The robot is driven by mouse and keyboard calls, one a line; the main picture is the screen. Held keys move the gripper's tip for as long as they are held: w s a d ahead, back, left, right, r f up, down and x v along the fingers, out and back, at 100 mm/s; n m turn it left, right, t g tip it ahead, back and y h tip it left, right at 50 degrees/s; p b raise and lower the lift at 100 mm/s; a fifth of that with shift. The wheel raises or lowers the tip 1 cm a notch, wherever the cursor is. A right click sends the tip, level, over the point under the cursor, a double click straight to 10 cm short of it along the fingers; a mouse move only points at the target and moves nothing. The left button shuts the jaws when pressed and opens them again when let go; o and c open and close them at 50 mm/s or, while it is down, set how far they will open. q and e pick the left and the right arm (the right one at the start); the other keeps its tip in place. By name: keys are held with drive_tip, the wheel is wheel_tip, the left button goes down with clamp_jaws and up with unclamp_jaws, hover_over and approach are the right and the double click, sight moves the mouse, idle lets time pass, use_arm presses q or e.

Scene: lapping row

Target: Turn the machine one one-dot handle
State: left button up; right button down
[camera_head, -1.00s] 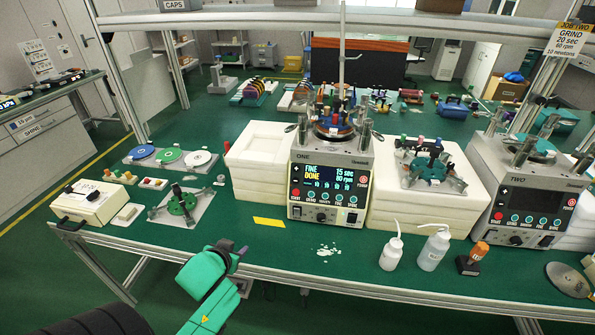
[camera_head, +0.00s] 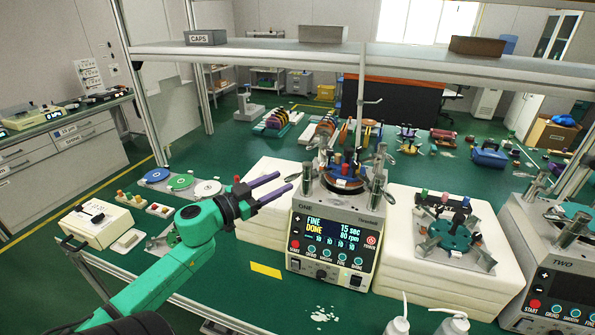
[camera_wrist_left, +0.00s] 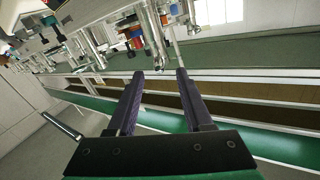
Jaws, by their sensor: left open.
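Machine one (camera_head: 333,236), a grey box labelled ONE, stands on the green bench; its screen reads FINE DONE, 15 sec, 80 rpm. On top is a round plate carrying red, blue and black parts, with metal posts and lever-like handles (camera_head: 377,183) around it. I cannot make out dots on any handle, so the one-dot handle cannot be told apart. My left gripper (camera_head: 286,182) is open and empty, its purple fingers pointing right just left of the machine's top, apart from it. In the left wrist view its fingers (camera_wrist_left: 159,73) are spread, with metal posts beyond. My right gripper is out of view.
White foam blocks (camera_head: 262,222) flank machine one; the right stack (camera_head: 430,270) bears a teal fixture. Machine two (camera_head: 560,265) is at the right. White bottles (camera_head: 452,325) stand at the front. A shelf (camera_head: 290,55) spans above the bench.

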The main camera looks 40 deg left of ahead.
sight(285, 179)
use_arm(q)
drive_tip(key=w, duration=0.3)
drive_tip(key=shift+w+d, duration=0.25)
drive_tip(key=shift+d, duration=0.1)
drive_tip(key=w, duration=0.4)
drive_tip(key=shift+d+f, duration=0.3)
drive_tip(key=shift+w+p, duration=0.25)
drive_tip(key=shift+p, duration=0.05)
drive_tip(key=shift+s+r, duration=0.1)
drive_tip(key=shift+s, duration=0.1)
drive_tip(key=shift+w+d, duration=0.1)
drive_tip(key=shift+c, duration=1.2)
drive_tip(key=c, duration=0.6)
clamp_jaws()
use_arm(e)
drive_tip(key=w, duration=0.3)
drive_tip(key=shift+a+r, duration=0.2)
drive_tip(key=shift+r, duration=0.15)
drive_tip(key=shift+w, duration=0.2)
